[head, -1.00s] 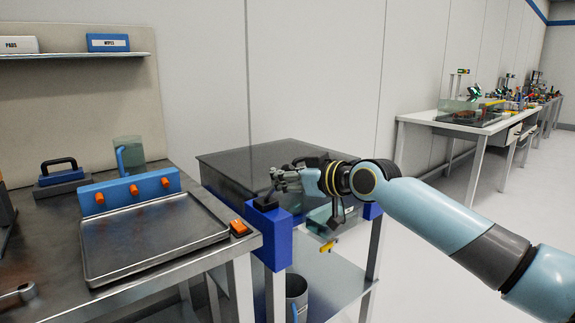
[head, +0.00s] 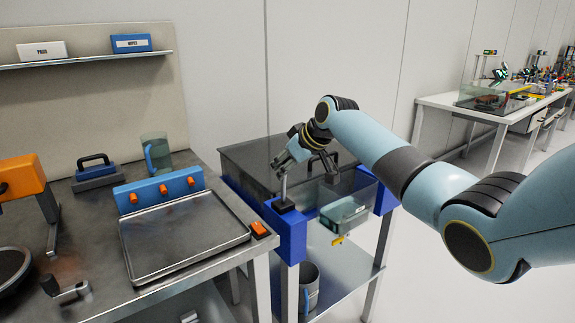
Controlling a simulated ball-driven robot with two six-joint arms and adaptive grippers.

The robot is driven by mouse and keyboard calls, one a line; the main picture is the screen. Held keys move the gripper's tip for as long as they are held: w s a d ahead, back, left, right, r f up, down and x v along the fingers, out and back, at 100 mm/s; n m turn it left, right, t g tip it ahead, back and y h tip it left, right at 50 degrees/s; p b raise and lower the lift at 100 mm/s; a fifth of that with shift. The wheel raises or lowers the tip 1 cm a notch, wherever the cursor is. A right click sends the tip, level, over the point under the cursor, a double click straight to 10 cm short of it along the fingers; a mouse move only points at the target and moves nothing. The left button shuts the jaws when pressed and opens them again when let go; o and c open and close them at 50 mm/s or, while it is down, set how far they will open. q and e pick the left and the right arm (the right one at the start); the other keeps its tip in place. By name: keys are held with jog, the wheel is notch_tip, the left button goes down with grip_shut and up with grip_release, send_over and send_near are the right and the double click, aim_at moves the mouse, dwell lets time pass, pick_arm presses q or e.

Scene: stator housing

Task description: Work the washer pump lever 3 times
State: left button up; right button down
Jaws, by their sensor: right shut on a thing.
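The washer pump lever (head: 284,188) is a thin grey rod. It rises nearly upright from a black base on the blue corner of the washer (head: 292,237). My right gripper (head: 283,163) tilts down from above and is shut on the lever's upper end. Its fingers hide the lever's top. My left gripper is not in view.
The washer has a dark lid and a clear front with a teal-grey thing inside. A grey bucket (head: 308,285) stands on the shelf below.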

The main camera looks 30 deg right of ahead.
jog(key=shift+w+r, duration=0.2)
jog(key=shift+w, duration=0.35)
jog(key=c, duration=1.1)
grip_release()
jog(key=shift+f, duration=0.1)
jog(key=shift+o, duration=0.2)
jog(key=v, duration=1.2)
jog(key=shift+f, duration=0.15)
